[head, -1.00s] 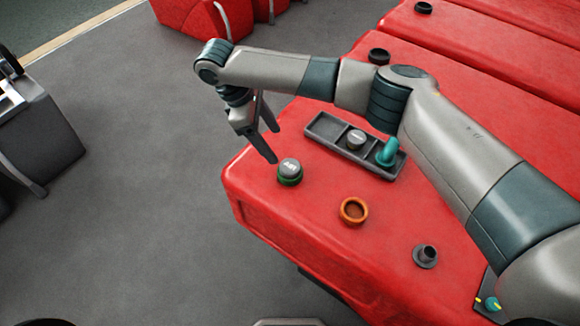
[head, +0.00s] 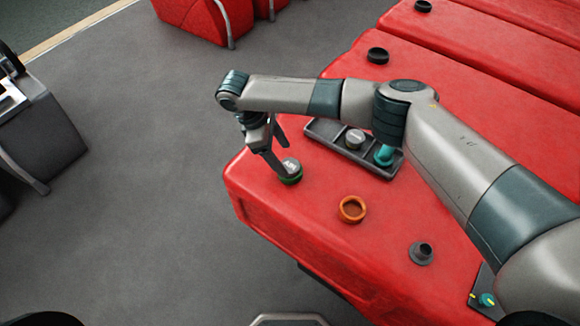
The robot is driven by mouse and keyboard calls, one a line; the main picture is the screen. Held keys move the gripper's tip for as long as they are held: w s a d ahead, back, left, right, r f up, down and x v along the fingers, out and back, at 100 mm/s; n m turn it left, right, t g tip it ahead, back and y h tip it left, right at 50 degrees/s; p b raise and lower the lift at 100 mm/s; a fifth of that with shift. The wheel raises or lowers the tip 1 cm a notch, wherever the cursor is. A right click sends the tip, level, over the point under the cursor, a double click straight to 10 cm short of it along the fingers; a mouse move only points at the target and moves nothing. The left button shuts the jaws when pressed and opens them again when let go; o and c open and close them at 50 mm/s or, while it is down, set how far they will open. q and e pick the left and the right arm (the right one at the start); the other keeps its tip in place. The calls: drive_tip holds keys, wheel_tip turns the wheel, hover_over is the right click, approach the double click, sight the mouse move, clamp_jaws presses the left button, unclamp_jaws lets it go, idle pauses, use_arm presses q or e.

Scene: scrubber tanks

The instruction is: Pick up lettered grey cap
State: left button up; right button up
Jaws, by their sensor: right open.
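The lettered grey cap (head: 291,166) sits on a green ring (head: 291,179) near the left edge of the red tank top (head: 310,225). My right gripper (head: 284,160) is open and empty at the cap. Its nearer finger is low beside the cap's left side, partly in front of it, and the other finger is behind the cap; I cannot tell whether either touches it. A second grey cap (head: 354,138) lies in a dark tray. My left gripper is not in view.
The dark tray (head: 325,134) also holds a teal piece (head: 384,155). An orange ring (head: 352,209) and a dark flanged fitting (head: 421,253) stand on the tank nearer me. Black rings (head: 378,55) lie farther back.

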sight(289, 165)
drive_tip(key=shift+p+x, duration=0.6)
drive_tip(key=shift+x, duration=1.4)
drive_tip(key=shift+w+a, duration=0.15)
drive_tip(key=c, duration=1.3)
